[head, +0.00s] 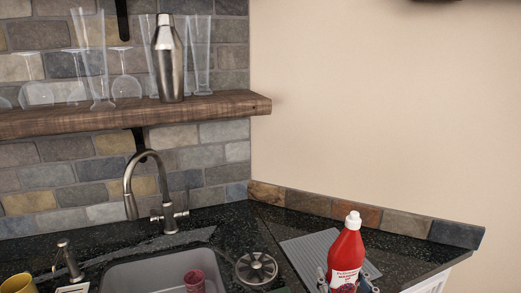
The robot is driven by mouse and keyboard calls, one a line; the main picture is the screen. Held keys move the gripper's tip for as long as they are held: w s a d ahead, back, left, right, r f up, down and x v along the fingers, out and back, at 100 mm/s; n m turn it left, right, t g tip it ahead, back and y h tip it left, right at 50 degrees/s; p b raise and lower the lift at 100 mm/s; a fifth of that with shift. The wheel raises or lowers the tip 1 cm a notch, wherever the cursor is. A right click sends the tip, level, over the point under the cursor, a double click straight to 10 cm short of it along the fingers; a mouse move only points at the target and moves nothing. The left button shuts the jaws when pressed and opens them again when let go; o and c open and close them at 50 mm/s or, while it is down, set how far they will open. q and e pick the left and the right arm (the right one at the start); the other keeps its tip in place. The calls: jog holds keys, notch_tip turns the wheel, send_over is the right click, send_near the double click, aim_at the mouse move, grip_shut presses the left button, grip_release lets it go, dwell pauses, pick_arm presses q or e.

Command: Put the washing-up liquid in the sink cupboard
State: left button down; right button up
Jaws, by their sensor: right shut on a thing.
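The washing-up liquid is a red bottle (346,252) with a white cap and a pale label, upright at the bottom right of the head view. My right gripper (346,284) is shut on its lower part, at the bottom edge of the picture. The bottle's base is out of view, so I cannot tell whether it touches the counter. My left gripper is not in view. The sink cupboard's doors and inside are not in view.
The grey sink (140,272) holds a reddish cup (194,281). A tap (130,185) rises behind it. A ridged grey mat (305,250) lies behind the bottle on the black counter (225,225). A yellow mug (18,284) is at left. A wooden shelf (215,106) holds glasses and a shaker (168,60).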

jog(key=s+f+h, duration=0.1)
jog(key=s+f, duration=0.1)
jog(key=s, duration=0.6)
jog(key=s+d+f, duration=0.1)
jog(key=s+f, duration=0.1)
jog(key=s, duration=0.7)
jog(key=shift+f+m+h, duration=0.2)
jog(key=shift+m+h, duration=0.2)
